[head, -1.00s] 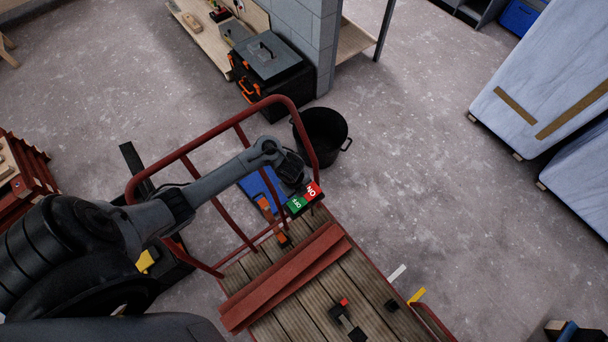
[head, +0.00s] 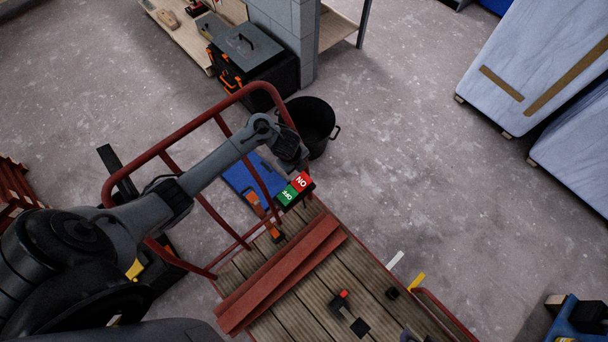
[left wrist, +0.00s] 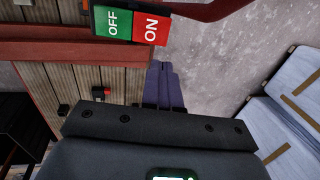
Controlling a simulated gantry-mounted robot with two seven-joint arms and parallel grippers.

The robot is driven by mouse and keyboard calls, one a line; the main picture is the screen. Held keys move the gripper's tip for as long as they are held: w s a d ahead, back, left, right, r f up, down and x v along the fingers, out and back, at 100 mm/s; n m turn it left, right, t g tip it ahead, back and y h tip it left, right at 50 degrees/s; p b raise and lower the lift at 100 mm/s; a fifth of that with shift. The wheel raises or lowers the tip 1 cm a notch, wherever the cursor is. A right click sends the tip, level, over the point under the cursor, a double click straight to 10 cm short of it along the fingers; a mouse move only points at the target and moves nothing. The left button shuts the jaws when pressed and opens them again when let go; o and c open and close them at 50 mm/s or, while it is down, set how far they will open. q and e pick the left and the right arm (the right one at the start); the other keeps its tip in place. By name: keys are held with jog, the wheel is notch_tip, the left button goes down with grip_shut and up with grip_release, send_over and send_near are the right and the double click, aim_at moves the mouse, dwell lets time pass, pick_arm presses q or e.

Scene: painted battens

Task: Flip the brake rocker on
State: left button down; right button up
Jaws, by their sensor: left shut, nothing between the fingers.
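The brake rocker is a switch with a green OFF half (head: 287,195) and a red ON half (head: 301,182), at the corner of a red-railed wooden platform. In the left wrist view the rocker (left wrist: 132,25) is at the top, with OFF left and ON right. I cannot tell which half is pressed in. My left gripper (head: 303,167) is just above the ON end in the head view. Its purple fingers (left wrist: 164,82) are together and empty in the left wrist view, and appear apart from the rocker. My right gripper is not clearly seen.
A red rail (head: 165,143) runs beside my left arm. A black bucket (head: 308,125) stands close behind the left gripper. Red beams (head: 285,275) lie across the platform planks, with a small red-tipped black lever (head: 340,300) nearby. Open concrete floor lies to the right.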

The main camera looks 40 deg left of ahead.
aim_at(305, 179)
pick_arm(q)
jog(key=b+x, duration=0.6)
jog(key=x, duration=0.6)
jog(key=shift+f+b, duration=0.15)
jog(key=shift+b, duration=0.15)
jog(key=shift+w+f+b, duration=0.15)
jog(key=shift+f+b, duration=0.15)
jog(key=shift+f, duration=0.35)
pick_arm(e)
notch_tip(305, 179, down, 8)
jog(key=shift+r, duration=0.2)
jog(key=shift+r, duration=0.1)
